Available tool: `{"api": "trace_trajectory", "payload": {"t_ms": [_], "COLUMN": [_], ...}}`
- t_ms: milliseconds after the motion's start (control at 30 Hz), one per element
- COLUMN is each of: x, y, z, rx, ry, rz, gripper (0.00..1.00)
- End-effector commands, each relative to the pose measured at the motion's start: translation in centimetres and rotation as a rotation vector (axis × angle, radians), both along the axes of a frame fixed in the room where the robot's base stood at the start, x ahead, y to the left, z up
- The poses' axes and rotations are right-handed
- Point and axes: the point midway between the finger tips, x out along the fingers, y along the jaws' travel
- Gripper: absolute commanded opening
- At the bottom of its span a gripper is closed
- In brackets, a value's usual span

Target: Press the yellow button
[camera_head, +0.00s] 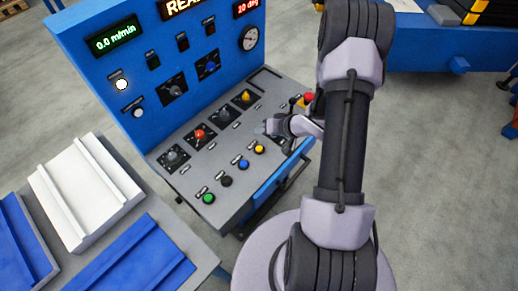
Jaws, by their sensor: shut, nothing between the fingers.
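The yellow button (259,149) is a small round button at the right end of the row along the front edge of the sloped grey control panel (180,187). My gripper (272,127) is shut and empty. It is small in the head view, just above and to the right of the yellow button in the picture. The button is not covered. I cannot tell how high my gripper is above the panel, but it looks apart from the button.
A blue button (243,164), a black button (226,180) and a green button (208,198) share the row. Behind are a red knob (199,134) and a yellow knob (246,97). A red-topped control (309,97) stands near my arm. White (70,190) and blue panels lie at left.

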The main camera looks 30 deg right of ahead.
Motion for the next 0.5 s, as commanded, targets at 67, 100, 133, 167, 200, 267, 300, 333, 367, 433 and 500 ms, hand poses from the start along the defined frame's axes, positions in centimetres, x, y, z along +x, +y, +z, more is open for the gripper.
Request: {"api": "trace_trajectory", "payload": {"t_ms": [67,100,133,167,200,267,300,333,367,433,500], "x": [0.0,0.0,0.0,0.0,0.0,0.0,0.0,0.0,0.0,0.0,0.0], "y": [0.0,0.0,0.0,0.0,0.0,0.0,0.0,0.0,0.0,0.0,0.0], "z": [-1.2,-1.7,-2.1,-2.5,-3.1,-4.0,-4.5,-4.9,-5.3,-6.3,-7.0], "rx": [0.0,0.0,0.0,0.0,0.0,-0.001,-0.001,-0.001,-0.001,-0.001,0.001], "ry": [0.0,0.0,0.0,0.0,0.0,0.0,0.0,0.0,0.0,0.0,0.001], "rz": [0.0,0.0,0.0,0.0,0.0,-0.001,-0.001,-0.001,-0.001,0.0,0.0], "gripper": [0.0,0.0,0.0,0.0,0.0,0.0,0.0,0.0,0.0,0.0,0.0]}}
